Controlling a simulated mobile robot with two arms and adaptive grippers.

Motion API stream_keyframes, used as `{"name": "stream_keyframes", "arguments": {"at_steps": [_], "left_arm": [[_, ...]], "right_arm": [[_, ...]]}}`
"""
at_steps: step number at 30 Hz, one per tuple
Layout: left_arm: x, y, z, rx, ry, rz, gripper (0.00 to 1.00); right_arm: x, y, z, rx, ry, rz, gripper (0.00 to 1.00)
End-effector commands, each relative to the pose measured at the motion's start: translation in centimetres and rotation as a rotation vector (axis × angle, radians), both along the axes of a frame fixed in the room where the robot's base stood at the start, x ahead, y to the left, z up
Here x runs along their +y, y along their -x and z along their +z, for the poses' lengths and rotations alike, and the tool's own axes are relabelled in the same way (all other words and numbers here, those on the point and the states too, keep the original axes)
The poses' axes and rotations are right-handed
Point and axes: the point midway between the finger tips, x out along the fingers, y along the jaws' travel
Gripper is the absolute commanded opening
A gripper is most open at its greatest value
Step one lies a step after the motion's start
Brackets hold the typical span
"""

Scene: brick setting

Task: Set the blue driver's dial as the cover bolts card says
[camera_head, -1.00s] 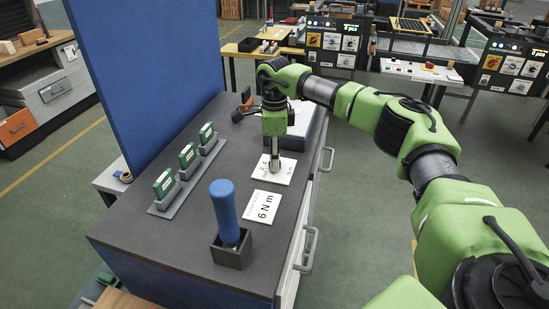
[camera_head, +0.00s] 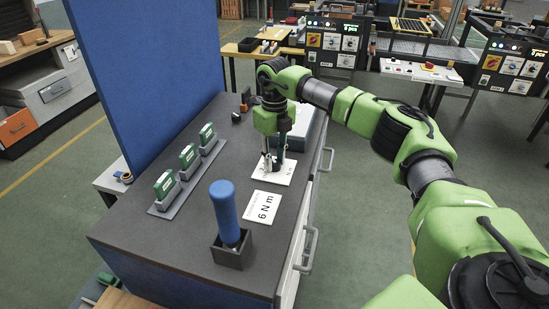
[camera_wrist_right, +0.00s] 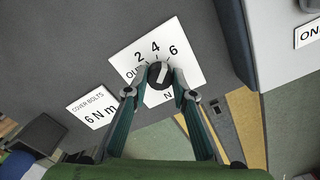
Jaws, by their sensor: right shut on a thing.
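A dial with a dark round knob (camera_wrist_right: 160,75) and a pale pointer mark sits on a white plate (camera_wrist_right: 192,72) printed 2, 4, 6 and N m. The mark slants up and right in the right wrist view; I cannot tell exactly which number it meets. My right gripper (camera_head: 273,164) points down over the plate and is shut on the knob, a fingertip on each side. The cover bolts card (camera_head: 262,206) reads 6 N m; it also shows in the right wrist view (camera_wrist_right: 92,106). The blue driver (camera_head: 224,205) stands upright in a dark square holder. My left gripper is out of view.
Several green-topped pieces (camera_head: 187,157) stand in a grey rack on the left of the bench. A blue panel (camera_head: 150,70) rises along the bench's left side. A grey box (camera_head: 302,130) lies behind the gripper. Bare bench top lies between rack and cards.

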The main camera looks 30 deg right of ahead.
Motion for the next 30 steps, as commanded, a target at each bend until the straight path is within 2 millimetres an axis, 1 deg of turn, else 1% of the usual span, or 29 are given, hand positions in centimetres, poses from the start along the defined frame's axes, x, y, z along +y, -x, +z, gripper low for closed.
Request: {"name": "stream_keyframes", "arguments": {"at_steps": [6, 12, 28, 29, 30], "left_arm": [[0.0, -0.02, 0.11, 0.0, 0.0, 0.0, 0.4], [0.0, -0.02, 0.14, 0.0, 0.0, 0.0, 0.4], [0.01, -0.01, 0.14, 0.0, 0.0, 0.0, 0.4], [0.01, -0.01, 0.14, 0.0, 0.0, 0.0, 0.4], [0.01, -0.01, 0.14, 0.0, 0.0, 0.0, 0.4]], "right_arm": [[-0.05, -0.12, 0.18, -0.004, 0.0, -0.119, 0.03], [-0.06, -0.13, 0.18, -0.005, 0.0, -0.178, 0.03], [-0.09, -0.15, 0.2, -0.006, 0.0, -0.2, 0.03], [-0.09, -0.15, 0.2, -0.006, 0.0, -0.2, 0.29], [-0.09, -0.14, 0.19, -0.006, 0.0, -0.2, 0.4]]}}
